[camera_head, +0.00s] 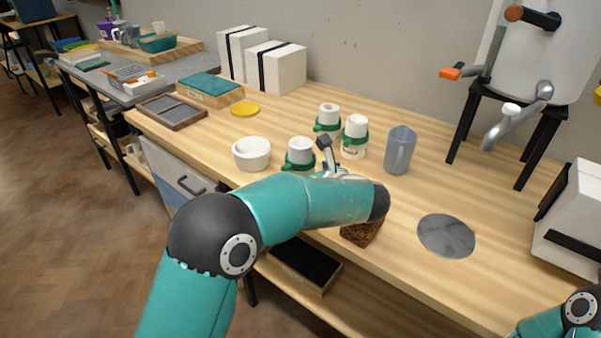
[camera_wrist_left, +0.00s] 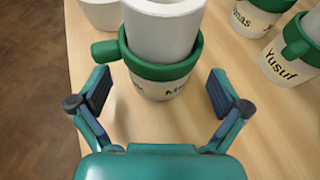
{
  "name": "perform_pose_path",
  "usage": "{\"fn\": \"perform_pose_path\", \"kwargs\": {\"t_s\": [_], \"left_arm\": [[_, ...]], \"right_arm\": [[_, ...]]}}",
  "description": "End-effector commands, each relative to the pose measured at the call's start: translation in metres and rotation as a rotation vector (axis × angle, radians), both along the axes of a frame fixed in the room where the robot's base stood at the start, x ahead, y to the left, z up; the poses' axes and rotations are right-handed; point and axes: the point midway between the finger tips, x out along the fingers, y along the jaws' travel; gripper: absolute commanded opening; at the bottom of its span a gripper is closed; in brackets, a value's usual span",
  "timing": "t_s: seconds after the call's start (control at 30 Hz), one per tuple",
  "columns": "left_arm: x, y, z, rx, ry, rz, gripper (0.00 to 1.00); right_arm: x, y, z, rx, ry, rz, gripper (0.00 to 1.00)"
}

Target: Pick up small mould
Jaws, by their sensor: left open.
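In the head view, several white pieces with green bands and side handles stand in a cluster at mid-table. The nearest one (camera_head: 300,153) has a white cylindrical top and lettering starting with "M". In the left wrist view it (camera_wrist_left: 165,58) stands upright just ahead, between the finger lines. My left gripper (camera_wrist_left: 160,93) is open and empty, its two fingers apart on either side of this piece's near face. In the head view my left forearm hides most of the gripper. I cannot tell which object is the small mould. My right gripper is out of view.
A white bowl (camera_head: 251,153) stands left of the cluster, and a grey jug (camera_head: 400,150) right of it. White strapped blocks (camera_head: 276,68) stand at the back; another (camera_head: 573,220) is at right. A grey disc (camera_head: 446,236) lies on the table (camera_head: 350,95). A brown block (camera_head: 360,234) sits near the front edge.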

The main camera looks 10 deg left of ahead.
Motion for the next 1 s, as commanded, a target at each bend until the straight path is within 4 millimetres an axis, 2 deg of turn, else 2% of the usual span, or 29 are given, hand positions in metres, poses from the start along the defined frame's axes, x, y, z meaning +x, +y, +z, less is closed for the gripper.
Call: {"fn": "perform_pose_path", "kwargs": {"t_s": [0.2,0.47,0.9,1.0], "left_arm": [[0.019,0.019,-0.014,0.001,0.002,0.001,1.0],[0.022,0.021,-0.015,0.0,0.0,-0.001,1.0],[0.022,0.021,-0.015,0.0,0.0,-0.001,0.28],[0.022,0.021,-0.013,0.001,-0.003,-0.001,0.28]], "right_arm": [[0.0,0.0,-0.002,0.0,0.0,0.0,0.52],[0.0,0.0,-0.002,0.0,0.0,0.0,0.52],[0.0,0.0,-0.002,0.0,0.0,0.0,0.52],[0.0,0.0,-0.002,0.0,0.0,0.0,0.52]]}}
